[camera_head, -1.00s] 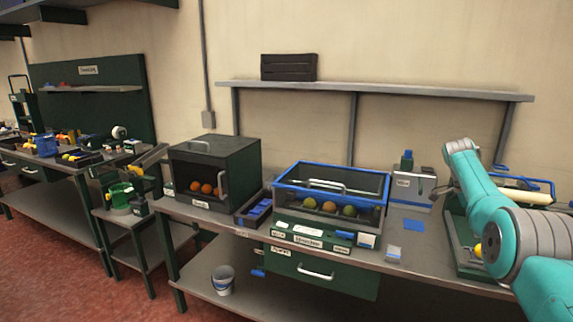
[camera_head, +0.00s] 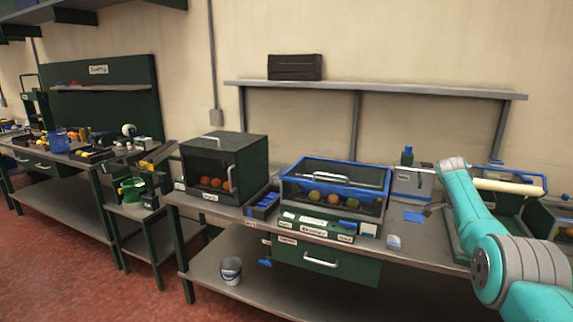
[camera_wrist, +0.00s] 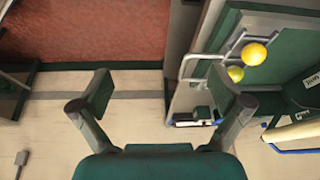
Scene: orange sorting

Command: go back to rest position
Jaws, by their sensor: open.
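My gripper (camera_wrist: 160,95) shows in the wrist view with its two fingers spread wide and nothing between them. Two yellow-orange fruits (camera_wrist: 253,54) lie to the right of the fingers in that view, by a dark green surface with a grey metal handle. A dark green box (camera_head: 222,170) with a clear front holds several orange fruits. A blue-rimmed clear container (camera_head: 290,179) to its right holds several orange and greenish fruits.
The grey workbench (camera_head: 410,250) runs along the wall, with a drawer (camera_head: 325,264) below it. A shelf (camera_head: 370,88) holding a dark crate (camera_head: 295,67) is above. A bucket (camera_head: 231,270) stands on the lower shelf. Red floor is clear at the left.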

